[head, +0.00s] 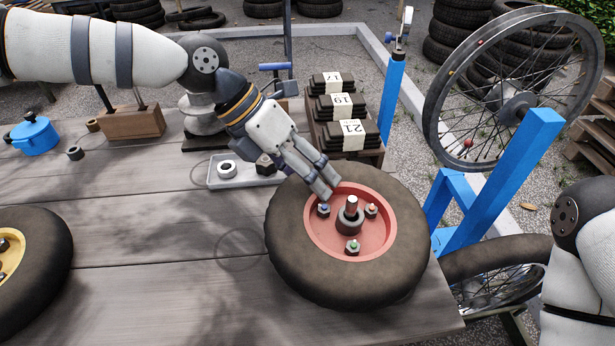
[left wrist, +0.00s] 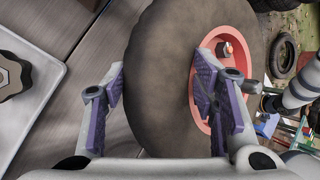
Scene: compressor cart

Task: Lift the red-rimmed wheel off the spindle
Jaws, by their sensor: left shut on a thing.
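The red-rimmed wheel (head: 390,255) has a thick dark tyre and lies near the table's right front corner. It is around the spindle (head: 352,204), whose tip stands up through the hub. Several nuts sit on the red rim; one shows a green mark. I cannot tell whether the wheel is raised. My left gripper (head: 327,188) is shut on the wheel's far side. In the left wrist view the fingers straddle the tyre (left wrist: 165,85), one outside it and one on the red rim's side (left wrist: 235,50). My right arm shows at the right edge, its gripper out of view.
A grey tray (head: 245,180) with nuts lies behind the wheel. Numbered dark plates (head: 345,105) are stacked behind it. A blue stand (head: 500,175) holds a spoked wheel (head: 500,85) at right. A yellow-rimmed wheel (head: 40,265) lies at left; bare planks separate the wheels.

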